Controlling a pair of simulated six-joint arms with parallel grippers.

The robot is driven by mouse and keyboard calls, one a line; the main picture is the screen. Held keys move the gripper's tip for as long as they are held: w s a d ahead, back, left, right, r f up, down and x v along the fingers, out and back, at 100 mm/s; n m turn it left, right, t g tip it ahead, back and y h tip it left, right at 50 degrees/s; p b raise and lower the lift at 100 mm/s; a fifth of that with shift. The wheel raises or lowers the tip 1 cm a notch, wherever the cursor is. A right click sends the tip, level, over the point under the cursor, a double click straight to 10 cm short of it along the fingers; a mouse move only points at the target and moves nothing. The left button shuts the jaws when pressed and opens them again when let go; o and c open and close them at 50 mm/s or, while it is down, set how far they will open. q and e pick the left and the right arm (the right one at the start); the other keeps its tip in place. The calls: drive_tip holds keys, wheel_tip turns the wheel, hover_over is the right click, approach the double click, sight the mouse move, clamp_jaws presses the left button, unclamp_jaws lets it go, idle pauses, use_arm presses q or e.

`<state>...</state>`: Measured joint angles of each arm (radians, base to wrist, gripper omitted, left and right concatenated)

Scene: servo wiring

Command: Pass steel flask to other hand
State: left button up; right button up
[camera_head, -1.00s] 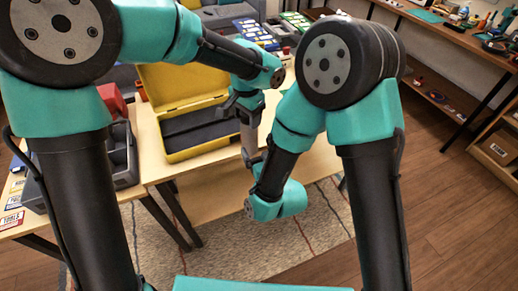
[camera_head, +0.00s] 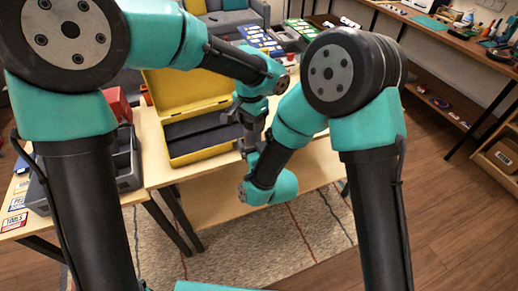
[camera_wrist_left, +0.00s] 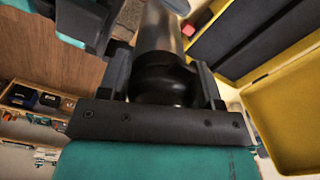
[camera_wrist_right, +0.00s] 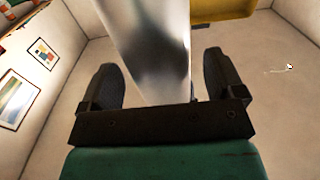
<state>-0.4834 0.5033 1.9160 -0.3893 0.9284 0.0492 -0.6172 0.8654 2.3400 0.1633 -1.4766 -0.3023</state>
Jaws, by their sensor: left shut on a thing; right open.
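The steel flask (camera_wrist_left: 158,35) is a shiny metal cylinder with a dark cap end (camera_wrist_left: 165,80). My left gripper (camera_wrist_left: 160,82) is shut on the dark cap end, and the metal body extends away from it. In the right wrist view the flask's metal body (camera_wrist_right: 158,50) lies between the spread fingers of my right gripper (camera_wrist_right: 160,80). The right gripper is open, with a gap visible at its right finger. In the head view, my left gripper (camera_head: 238,115) is above my right gripper (camera_head: 249,150); the flask is mostly hidden between them.
An open yellow case (camera_head: 188,90) with dark lining stands on the wooden table (camera_head: 155,150), just left of the grippers. A grey organiser (camera_head: 126,160) is further left. Open floor and a striped rug (camera_head: 230,235) lie in front of the table.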

drive_tip(key=shift+x, duration=0.8)
drive_tip(key=shift+c, duration=0.3)
drive_tip(key=c, duration=1.2)
use_arm(q)
drive_tip(key=o, duration=1.6)
wheel_tip(320, 180, up, 12)
drive_tip(key=shift+r, duration=0.1)
